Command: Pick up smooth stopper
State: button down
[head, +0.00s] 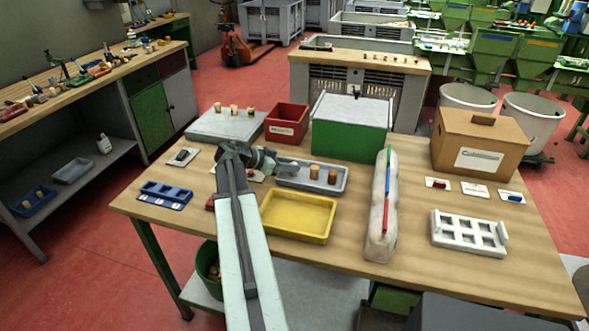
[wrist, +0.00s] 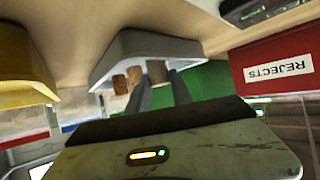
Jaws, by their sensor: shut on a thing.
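My gripper (head: 292,166) reaches to the right, low over the left part of the grey tray (head: 344,187). In the wrist view my gripper (wrist: 158,84) is shut on a plain brownish stopper (wrist: 157,71), which looks evenly toned. Two other cork stoppers stand in the tray, one lighter (head: 314,172) and one to its right (head: 332,177). They also show in the wrist view (wrist: 120,84), close together beside one finger. The held stopper is not clearly seen in the head view. I cannot tell whether it still touches the tray floor.
A yellow tray (head: 262,217) lies in front of the grey one. A green box (head: 345,140) and the red REJECTS bin (head: 287,124) stand behind. A grey platform with several stoppers (head: 205,127) is at back left. A wrapped long bundle (head: 377,218) lies to the right.

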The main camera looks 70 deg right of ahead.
notch_tip(320, 180, up, 10)
jog(key=p, duration=1)
jog(key=shift+r, duration=0.15)
